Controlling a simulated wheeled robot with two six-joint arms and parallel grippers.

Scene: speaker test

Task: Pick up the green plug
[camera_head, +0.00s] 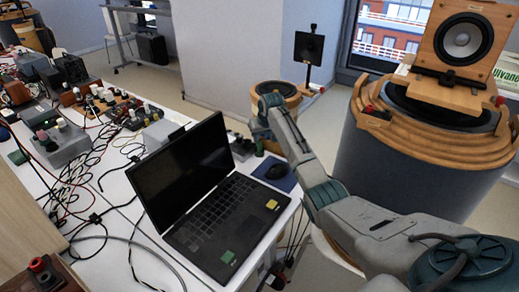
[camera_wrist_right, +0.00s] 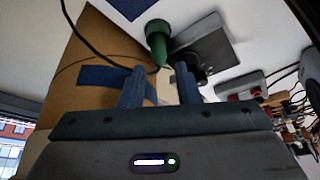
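The green plug (camera_wrist_right: 157,38) shows in the right wrist view, tapering toward my right gripper (camera_wrist_right: 160,80). The gripper's two blue-grey fingers are apart, with nothing between them. The plug is just beyond the fingertips, in line with the gap between them. In the head view a small green piece, likely the same plug (camera_head: 260,149), shows beside the wrist end of my right arm, at the table's far right edge. My left gripper is not in these views.
An open laptop (camera_head: 215,205) and a mouse on a blue mat (camera_head: 281,178) lie near the arm. A grey box with a black connector (camera_wrist_right: 205,50) sits right of the plug. A wooden-rimmed drum (camera_head: 430,145) carries a speaker. Cables and devices crowd the table's left.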

